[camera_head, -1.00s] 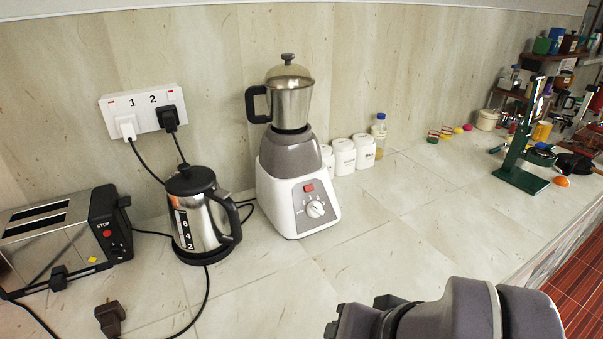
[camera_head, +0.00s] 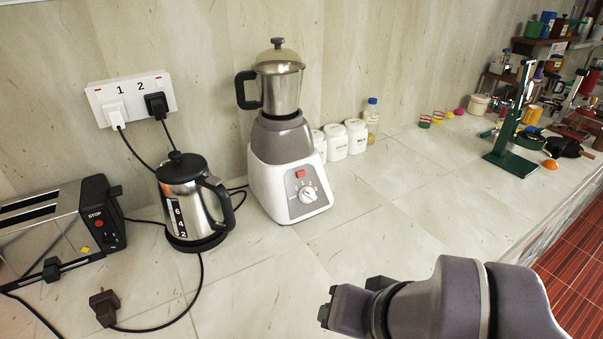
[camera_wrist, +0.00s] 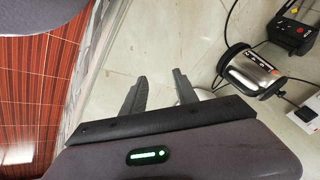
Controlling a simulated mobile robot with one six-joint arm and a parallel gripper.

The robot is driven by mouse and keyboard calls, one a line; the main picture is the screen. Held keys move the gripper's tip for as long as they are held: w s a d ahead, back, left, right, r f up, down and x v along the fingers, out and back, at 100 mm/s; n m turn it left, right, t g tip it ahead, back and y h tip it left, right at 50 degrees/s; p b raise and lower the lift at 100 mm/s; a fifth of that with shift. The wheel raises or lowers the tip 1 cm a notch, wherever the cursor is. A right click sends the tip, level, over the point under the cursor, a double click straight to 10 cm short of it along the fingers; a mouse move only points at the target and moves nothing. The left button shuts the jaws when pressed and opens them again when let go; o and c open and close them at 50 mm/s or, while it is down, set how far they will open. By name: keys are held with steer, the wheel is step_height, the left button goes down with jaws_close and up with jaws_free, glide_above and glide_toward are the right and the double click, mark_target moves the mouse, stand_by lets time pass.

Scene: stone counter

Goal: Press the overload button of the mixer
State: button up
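The mixer (camera_head: 280,180) stands upright on the counter against the wall, with a white and grey base and a steel jar (camera_head: 279,90) with a dark handle. Its front panel has a red square button (camera_head: 300,174) above a round white dial (camera_head: 307,195); no label is readable, so I cannot tell whether this is the overload button. My gripper (camera_head: 326,305) is at the lower right of the mixer, apart from it. In the wrist view my gripper (camera_wrist: 158,88) has its two fingers spread with nothing between them. The mixer is mostly or wholly hidden there.
A steel kettle (camera_head: 190,205) and a toaster (camera_head: 58,235) stand left of the mixer, with cables and a loose plug (camera_head: 104,307) on the counter. White canisters (camera_head: 336,143) and a bottle (camera_head: 372,118) stand right of it. A green stand (camera_head: 512,150) is farther right. The counter's front middle is clear.

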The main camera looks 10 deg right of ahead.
jaws_close()
stand_by(1.8)
